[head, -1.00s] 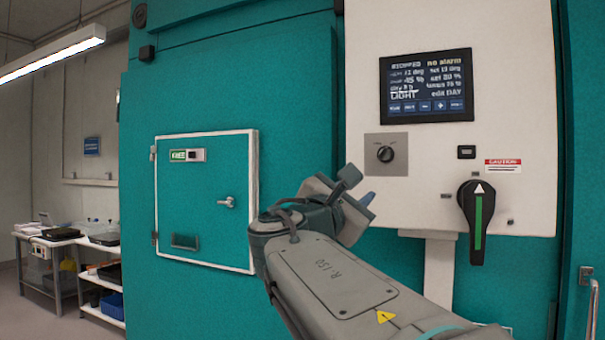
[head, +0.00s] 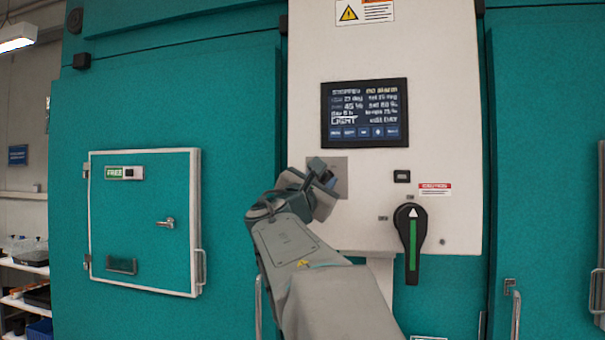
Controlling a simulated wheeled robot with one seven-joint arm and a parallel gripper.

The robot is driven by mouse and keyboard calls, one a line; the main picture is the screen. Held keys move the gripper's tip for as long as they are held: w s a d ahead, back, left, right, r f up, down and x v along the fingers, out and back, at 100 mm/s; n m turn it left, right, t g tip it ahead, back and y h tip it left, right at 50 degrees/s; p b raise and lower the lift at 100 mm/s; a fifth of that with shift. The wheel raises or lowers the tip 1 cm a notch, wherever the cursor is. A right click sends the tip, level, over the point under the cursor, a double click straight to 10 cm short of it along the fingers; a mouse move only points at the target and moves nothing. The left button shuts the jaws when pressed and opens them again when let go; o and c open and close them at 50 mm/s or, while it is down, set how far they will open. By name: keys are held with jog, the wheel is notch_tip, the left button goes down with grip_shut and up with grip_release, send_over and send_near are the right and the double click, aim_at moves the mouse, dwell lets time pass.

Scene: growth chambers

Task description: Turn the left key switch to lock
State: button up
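The grey square switch plate (head: 341,163) is on the white control panel (head: 440,90), below the screen. The black rotary switch on this plate is hidden behind my gripper, so its setting cannot be read. My gripper (head: 325,174) is in front of the plate, overlapping its left and lower parts. I cannot tell whether it touches the switch. A dark fingertip and a bluish part show at its end, but the gap between the fingers is unclear.
The screen (head: 365,113) reads "no alarm". A black handle (head: 410,240) with a green stripe points up at the panel's lower right. A small black fitting (head: 402,176) sits above it. A closed teal hatch (head: 140,225) marked "FREE" is on the left. A door handle (head: 512,305) stands at right.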

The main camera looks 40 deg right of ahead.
jog(key=shift+w+d+r, duration=0.1)
jog(key=shift+w+d, duration=0.05)
jog(key=shift+d, duration=0.2)
grip_shut()
